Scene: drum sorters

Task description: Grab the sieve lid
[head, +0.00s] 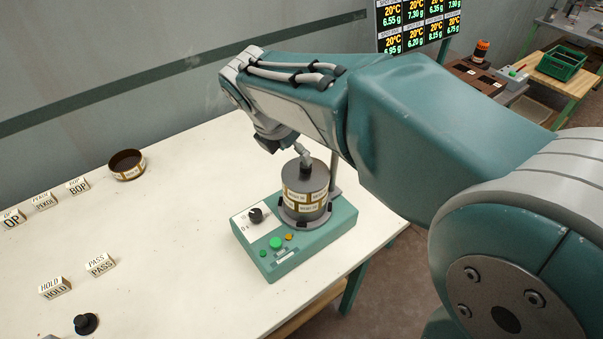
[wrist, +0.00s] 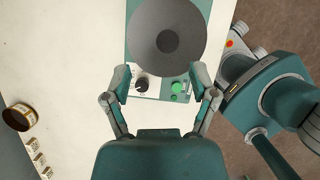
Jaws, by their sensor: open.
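The sieve lid (head: 306,174) is a grey round cover on top of a labelled sieve stack (head: 305,201), which stands on a green shaker base (head: 335,222). In the wrist view the lid (wrist: 143,38) is a large grey disc with a darker round centre, at the top of the picture. My gripper (wrist: 160,72) is open, its two fingers spread wide on either side of the control panel's near part, at the lid's lower edge. In the head view only a bit of the gripper (head: 302,155) shows above the lid; my arm hides the rest. The fingers look empty.
The base carries a black knob (head: 256,214) and a green button (head: 276,243). An open brown pan (head: 127,165) and small label blocks, such as PASS (head: 100,264) and HOLD (head: 55,288), stand on the white table (head: 170,225). The table between them is clear.

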